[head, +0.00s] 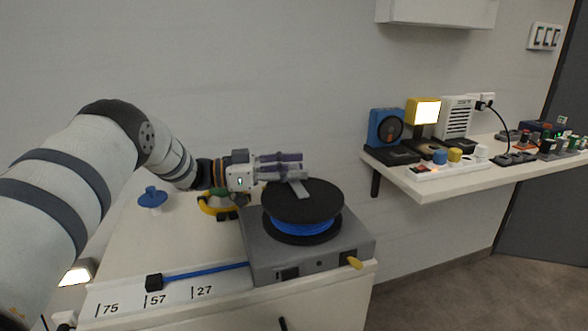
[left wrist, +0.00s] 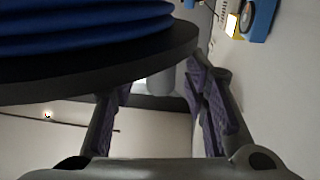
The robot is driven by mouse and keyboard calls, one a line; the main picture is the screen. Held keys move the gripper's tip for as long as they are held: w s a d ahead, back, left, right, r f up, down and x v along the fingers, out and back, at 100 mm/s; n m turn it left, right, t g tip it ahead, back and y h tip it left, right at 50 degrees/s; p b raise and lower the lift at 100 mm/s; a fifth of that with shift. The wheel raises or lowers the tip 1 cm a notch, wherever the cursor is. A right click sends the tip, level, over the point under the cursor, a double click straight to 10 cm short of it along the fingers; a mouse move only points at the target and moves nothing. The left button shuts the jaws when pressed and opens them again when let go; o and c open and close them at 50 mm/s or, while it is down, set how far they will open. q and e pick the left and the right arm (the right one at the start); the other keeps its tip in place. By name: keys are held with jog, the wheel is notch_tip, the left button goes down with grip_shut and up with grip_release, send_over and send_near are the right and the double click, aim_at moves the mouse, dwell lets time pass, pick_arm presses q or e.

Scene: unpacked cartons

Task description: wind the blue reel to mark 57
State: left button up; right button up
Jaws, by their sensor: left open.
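The blue reel (head: 302,228) has black flanges and sits on a grey box (head: 310,258). A grey crank bar (head: 300,188) lies across its top. A blue strap (head: 205,271) runs left from the reel to a black end block (head: 153,283), which lies just above the 57 mark (head: 155,300). My left gripper (head: 298,163) is open at the reel's top, by the crank. In the left wrist view the reel (left wrist: 80,35) fills the upper left, and a grey cylinder (left wrist: 160,78) shows between the open fingers (left wrist: 155,95); contact cannot be told. My right gripper is out of view.
Marks 75 (head: 108,308) and 27 (head: 202,292) flank mark 57. A blue knob (head: 152,197) and a yellow object (head: 215,205) stand behind. A wall shelf (head: 455,183) at right holds several devices.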

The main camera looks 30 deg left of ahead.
pick_arm(q)
jog(key=v, duration=1.1)
jog(key=shift+s+a, duration=0.25)
jog(key=shift+a, duration=0.05)
